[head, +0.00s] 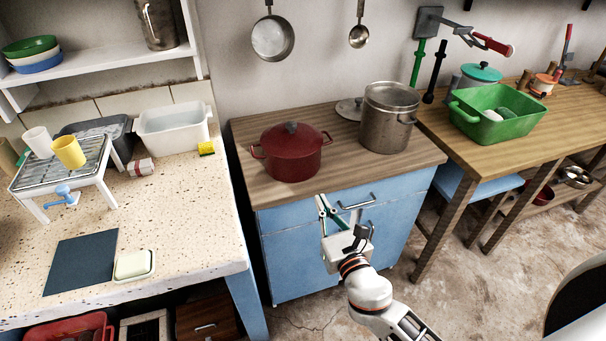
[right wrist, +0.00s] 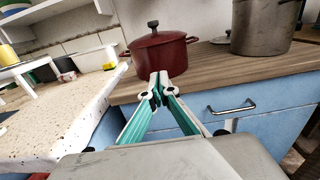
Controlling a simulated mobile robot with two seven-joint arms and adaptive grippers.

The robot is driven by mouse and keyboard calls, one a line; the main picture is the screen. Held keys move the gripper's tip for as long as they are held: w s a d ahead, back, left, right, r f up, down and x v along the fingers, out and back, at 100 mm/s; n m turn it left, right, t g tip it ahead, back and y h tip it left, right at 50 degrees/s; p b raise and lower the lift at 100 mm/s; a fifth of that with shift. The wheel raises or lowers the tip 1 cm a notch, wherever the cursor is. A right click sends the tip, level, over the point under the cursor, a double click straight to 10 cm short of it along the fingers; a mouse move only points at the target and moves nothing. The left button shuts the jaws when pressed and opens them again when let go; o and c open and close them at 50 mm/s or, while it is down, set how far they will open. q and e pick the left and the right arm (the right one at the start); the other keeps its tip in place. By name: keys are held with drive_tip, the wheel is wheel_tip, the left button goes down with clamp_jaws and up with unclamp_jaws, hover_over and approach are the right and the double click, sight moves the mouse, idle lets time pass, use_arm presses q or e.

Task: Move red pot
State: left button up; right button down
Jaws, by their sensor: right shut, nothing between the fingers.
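The red pot (head: 290,152) has a lid with a dark knob and two side handles. It stands upright on the wooden top of the blue cabinet (head: 333,237), near the left end. In the right wrist view the red pot (right wrist: 158,54) shows straight beyond the fingers. My right gripper (head: 331,199) is in front of the cabinet, below and in front of the pot. It is shut and empty, with its fingertips (right wrist: 158,88) together and apart from the pot. My left gripper is not in either view.
A steel pot (head: 388,117) and a loose lid (head: 350,109) stand right of the red pot. The stone counter (head: 190,215) is at left, with a white basin (head: 173,130) and a rack. A green tub (head: 494,113) sits on the right table. The cabinet's front handle (head: 357,202) sticks out near my gripper.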

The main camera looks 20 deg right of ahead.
sight(303, 166)
drive_tip(key=w, duration=1.2)
drive_tip(key=shift+a, duration=0.2)
drive_tip(key=shift+w, duration=0.15)
